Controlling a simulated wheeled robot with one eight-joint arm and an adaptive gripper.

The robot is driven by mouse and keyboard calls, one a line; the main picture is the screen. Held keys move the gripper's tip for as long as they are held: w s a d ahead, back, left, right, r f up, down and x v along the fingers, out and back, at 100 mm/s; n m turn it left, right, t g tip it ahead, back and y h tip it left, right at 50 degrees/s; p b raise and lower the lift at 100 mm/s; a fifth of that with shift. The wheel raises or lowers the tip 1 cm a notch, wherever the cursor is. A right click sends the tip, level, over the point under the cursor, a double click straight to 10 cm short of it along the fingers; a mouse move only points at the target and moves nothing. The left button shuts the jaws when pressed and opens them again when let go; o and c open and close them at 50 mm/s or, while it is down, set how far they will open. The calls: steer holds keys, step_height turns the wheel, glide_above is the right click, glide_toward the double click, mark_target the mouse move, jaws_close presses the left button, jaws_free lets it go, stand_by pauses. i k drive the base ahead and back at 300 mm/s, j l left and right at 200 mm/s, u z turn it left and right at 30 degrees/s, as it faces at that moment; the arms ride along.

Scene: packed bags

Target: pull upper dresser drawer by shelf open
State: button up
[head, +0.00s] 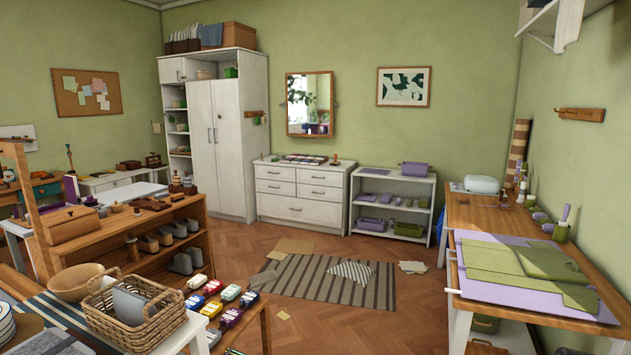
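A white dresser (298,220) stands against the far green wall, left of the low white shelf (432,207). Its drawer fronts have small dark handles, in short drawers side by side above wider ones. The upper drawer nearest the shelf (318,178) is on the dresser's right side, and its front looks flush and shut. My gripper is not in view.
A striped rug (300,283) and loose papers lie on the wooden floor before the dresser. A wooden shoe rack (190,212) and a wicker basket (130,318) are at left. A wooden worktable (470,221) lines the right wall. Floor between is mostly clear.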

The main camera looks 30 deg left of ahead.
mark_target(325, 174)
steer(key=i+j+u, duration=0.4)
steer(key=i+u, duration=0.15)
steer(key=i+j+u, duration=0.25)
steer(key=i, duration=0.7)
steer(key=i+u, duration=0.3)
steer(key=i, duration=2.8)
steer(key=i+z, duration=0.1)
steer(key=i, duration=0.55)
steer(key=i+z, duration=0.1)
steer(key=i, duration=0.55)
steer(key=i+j+z, duration=0.1)
steer(key=i, duration=0.55)
steer(key=i+j+z, duration=0.6)
steer(key=i, duration=0.2)
steer(key=l, duration=0.1)
